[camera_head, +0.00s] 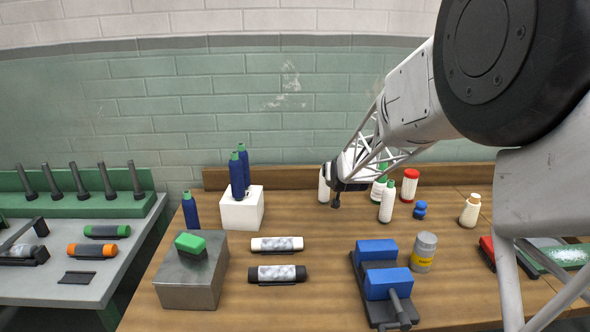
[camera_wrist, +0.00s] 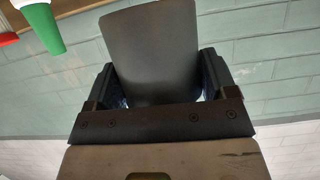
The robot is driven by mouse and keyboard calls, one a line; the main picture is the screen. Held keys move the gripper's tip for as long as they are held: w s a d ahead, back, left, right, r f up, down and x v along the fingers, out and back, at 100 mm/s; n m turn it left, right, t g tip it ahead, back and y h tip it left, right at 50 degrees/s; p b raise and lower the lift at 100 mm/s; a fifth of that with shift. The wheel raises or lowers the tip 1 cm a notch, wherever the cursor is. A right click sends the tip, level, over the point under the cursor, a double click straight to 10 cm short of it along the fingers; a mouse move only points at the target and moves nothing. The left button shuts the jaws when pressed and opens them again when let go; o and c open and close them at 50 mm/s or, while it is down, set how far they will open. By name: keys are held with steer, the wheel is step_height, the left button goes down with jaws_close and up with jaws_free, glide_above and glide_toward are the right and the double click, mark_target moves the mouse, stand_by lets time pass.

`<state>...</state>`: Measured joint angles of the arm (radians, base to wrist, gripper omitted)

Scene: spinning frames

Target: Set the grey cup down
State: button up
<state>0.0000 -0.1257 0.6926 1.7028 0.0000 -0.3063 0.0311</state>
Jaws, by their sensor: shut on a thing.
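The grey cup (camera_wrist: 153,50) is dark and smooth, and it fills the middle of the wrist view. My gripper (camera_wrist: 160,82) is shut on it, with one black finger on each side. In the head view my gripper (camera_head: 342,188) is over the back middle of the wooden table (camera_head: 330,300), near a white bottle (camera_head: 323,185). I cannot make out the cup there, and whether it touches the table cannot be told.
Bare wood lies in front of my gripper.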

steer(key=shift+s, duration=0.15)
steer(key=shift+s+a+r, duration=0.1)
steer(key=shift+s, duration=0.5)
steer(key=s+a+f+n+y, duration=0.1)
steer(key=s+a, duration=0.1)
steer(key=s, duration=0.9)
steer(key=s+a+f+n+y, duration=0.1)
steer(key=s+f, duration=0.1)
steer(key=s, duration=0.9)
steer(key=s+a+f+n+y, duration=0.1)
steer(key=s+a+f, duration=0.1)
steer(key=s, duration=0.9)
steer(key=shift+s+a+g+y, duration=0.3)
steer(key=shift+y, duration=0.1)
steer(key=shift+f, duration=2.85)
steer(key=shift+f, duration=1.9)
